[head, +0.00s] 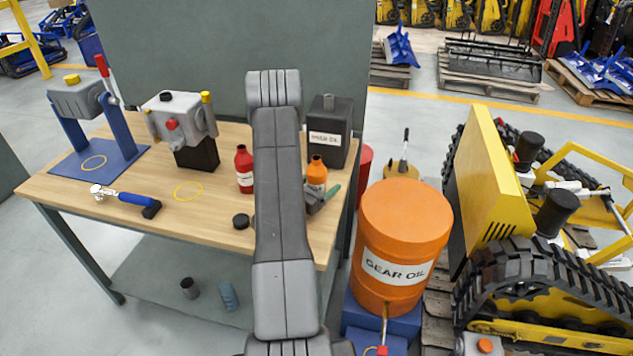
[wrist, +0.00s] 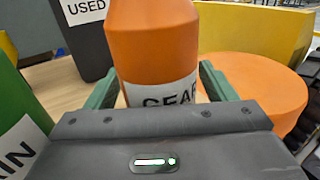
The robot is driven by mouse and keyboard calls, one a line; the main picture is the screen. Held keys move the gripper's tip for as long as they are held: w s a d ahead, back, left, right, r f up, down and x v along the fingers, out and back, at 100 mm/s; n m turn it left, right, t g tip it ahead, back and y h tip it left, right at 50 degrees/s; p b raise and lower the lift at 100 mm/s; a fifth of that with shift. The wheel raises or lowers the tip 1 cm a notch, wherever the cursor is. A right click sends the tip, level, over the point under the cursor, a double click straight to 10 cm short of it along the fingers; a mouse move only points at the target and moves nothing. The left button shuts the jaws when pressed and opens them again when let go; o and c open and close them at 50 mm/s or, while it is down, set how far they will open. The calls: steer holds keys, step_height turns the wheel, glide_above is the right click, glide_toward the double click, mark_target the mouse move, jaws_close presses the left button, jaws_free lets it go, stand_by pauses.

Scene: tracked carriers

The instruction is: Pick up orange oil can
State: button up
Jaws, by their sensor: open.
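The orange oil can (head: 317,173) is a small orange bottle with a white label, upright near the right end of the wooden workbench. In the wrist view the can (wrist: 150,45) fills the upper middle, its lower part hidden behind my gripper's body. My gripper (wrist: 160,88) is open, with one green finger on each side of the can. I cannot tell whether the fingers touch it. In the head view my gripper (head: 321,197) is beside the can, partly hidden by my arm.
A dark used-oil container (head: 328,130) stands behind the can. A red bottle (head: 244,168) is to the left, past my arm. A green labelled container (wrist: 18,120) is close at left in the wrist view. A large orange drum (head: 400,225) stands right of the workbench (head: 120,207).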

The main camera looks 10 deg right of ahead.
steer(key=c, duration=1.2)
steer(key=shift+c, duration=0.2)
steer(key=shift+r, duration=0.15)
